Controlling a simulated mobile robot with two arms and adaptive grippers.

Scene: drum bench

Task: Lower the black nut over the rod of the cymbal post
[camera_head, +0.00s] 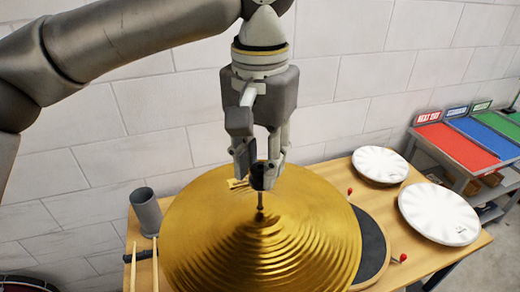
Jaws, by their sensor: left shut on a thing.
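My left gripper (262,168) comes down from the top centre and points at the middle of the cymbal. It is shut on the black nut (264,178), a small dark piece between its fingertips, partly hidden by the fingers. My right gripper is not in view.
Two white discs (440,213) lie at right, with a dark round pad (371,245) beside the cymbal. A rack with coloured trays (458,146) stands farther right.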

